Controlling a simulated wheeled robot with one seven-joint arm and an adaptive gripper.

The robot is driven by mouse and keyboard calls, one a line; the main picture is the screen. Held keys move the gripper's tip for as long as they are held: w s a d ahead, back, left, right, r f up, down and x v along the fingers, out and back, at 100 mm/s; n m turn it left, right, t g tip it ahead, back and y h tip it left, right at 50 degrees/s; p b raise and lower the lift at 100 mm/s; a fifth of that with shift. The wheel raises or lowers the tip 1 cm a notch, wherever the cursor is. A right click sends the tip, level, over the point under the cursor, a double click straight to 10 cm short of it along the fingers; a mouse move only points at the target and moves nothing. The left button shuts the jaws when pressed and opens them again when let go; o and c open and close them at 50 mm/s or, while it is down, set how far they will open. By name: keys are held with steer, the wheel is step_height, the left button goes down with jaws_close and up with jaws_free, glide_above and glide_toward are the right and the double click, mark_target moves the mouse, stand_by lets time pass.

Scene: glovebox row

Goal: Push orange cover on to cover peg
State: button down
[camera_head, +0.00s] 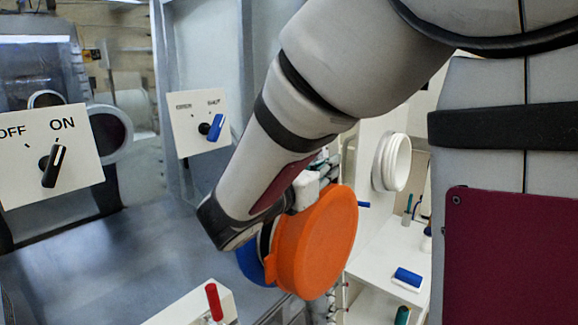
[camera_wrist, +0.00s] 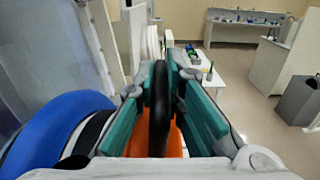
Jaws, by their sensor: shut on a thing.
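The round orange cover (camera_head: 318,240) hangs at the end of my arm in the head view, its broad flat face turned to the right. In the wrist view my gripper (camera_wrist: 162,80) has its teal-padded fingers on both sides of a black bar-like handle (camera_wrist: 158,115). A strip of the orange cover (camera_wrist: 176,142) shows below the handle. A blue round rim (camera_head: 255,263) is close behind the cover in the head view. It is large at the left of the wrist view (camera_wrist: 50,130). The fingers are mostly hidden in the head view. I cannot make out the cover peg.
A white round port (camera_head: 392,162) is on the wall right of the cover. A shelf (camera_head: 385,255) below holds a blue item (camera_head: 408,277). Left are a panel with a blue switch (camera_head: 214,127) and an OFF/ON panel (camera_head: 50,155). A red lever (camera_head: 214,302) stands in front.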

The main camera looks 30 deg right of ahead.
steer(key=s+d+r+p, duration=0.1)
steer(key=s+d+p, duration=0.2)
steer(key=s, duration=0.4)
steer(key=shift+s, duration=0.2)
stand_by(0.8)
steer(key=shift+w, duration=0.1)
